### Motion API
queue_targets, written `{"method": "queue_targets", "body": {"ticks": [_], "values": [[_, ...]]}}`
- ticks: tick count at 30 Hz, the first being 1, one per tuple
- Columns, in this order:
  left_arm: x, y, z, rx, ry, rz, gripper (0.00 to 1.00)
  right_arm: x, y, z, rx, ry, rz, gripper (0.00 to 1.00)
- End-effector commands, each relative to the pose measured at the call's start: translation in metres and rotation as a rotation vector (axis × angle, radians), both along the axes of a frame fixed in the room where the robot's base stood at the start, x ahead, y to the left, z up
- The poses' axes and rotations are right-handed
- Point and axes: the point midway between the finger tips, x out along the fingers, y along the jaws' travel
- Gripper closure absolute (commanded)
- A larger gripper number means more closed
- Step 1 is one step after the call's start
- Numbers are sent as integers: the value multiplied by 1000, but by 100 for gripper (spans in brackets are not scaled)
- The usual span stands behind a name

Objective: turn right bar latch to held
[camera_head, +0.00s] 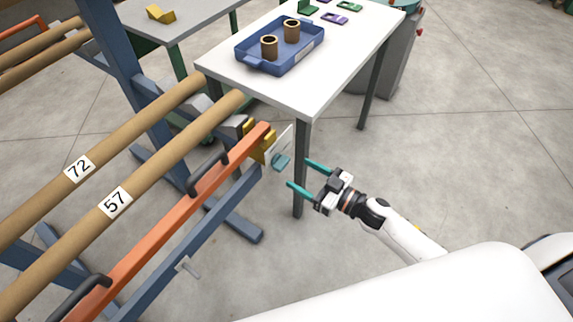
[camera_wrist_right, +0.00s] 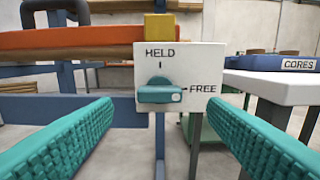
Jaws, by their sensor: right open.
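The right bar latch is a teal knob (camera_wrist_right: 160,92) on a white plate (camera_wrist_right: 208,58) at the right end of the orange bar (camera_head: 180,220). The plate reads HELD at the top and FREE at the right. The knob lies horizontal, its pale-dotted end toward FREE. In the head view the knob (camera_head: 281,162) sits left of my right gripper. My right gripper (camera_head: 297,174) is open and empty, its teal fingers pointing at the latch with a gap. In the wrist view its fingers (camera_wrist_right: 160,135) lie either side of the knob, nearer the camera. My left gripper is out of view.
A white table (camera_head: 340,60) stands behind the latch with a blue tray (camera_head: 262,68) holding brown cores. Cardboard tubes marked 72 and 57 (camera_head: 150,175) lie left of the orange bar. A blue frame (camera_head: 120,60) stands at left. Floor right of the gripper is clear.

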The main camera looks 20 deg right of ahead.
Motion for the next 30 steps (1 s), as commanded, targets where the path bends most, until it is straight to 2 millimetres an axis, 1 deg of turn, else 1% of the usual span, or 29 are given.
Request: {"method": "queue_targets", "body": {"ticks": [1,3,9,14,21,26,27,29,30], "values": [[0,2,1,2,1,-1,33,10,7,1,2,-2,-1,33],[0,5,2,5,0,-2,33,20,14,1,2,-1,-2,33],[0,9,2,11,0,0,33,38,29,0,1,1,-2,33],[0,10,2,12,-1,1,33,43,34,-1,0,1,-1,33],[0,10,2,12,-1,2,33,44,34,-1,0,2,-1,33],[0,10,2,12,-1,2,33,43,34,-1,0,2,-2,59],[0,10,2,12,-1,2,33,43,34,-1,0,2,-2,65],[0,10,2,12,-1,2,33,43,34,-1,0,2,-2,75],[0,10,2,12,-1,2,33,43,34,-1,0,2,-2,77]]}}
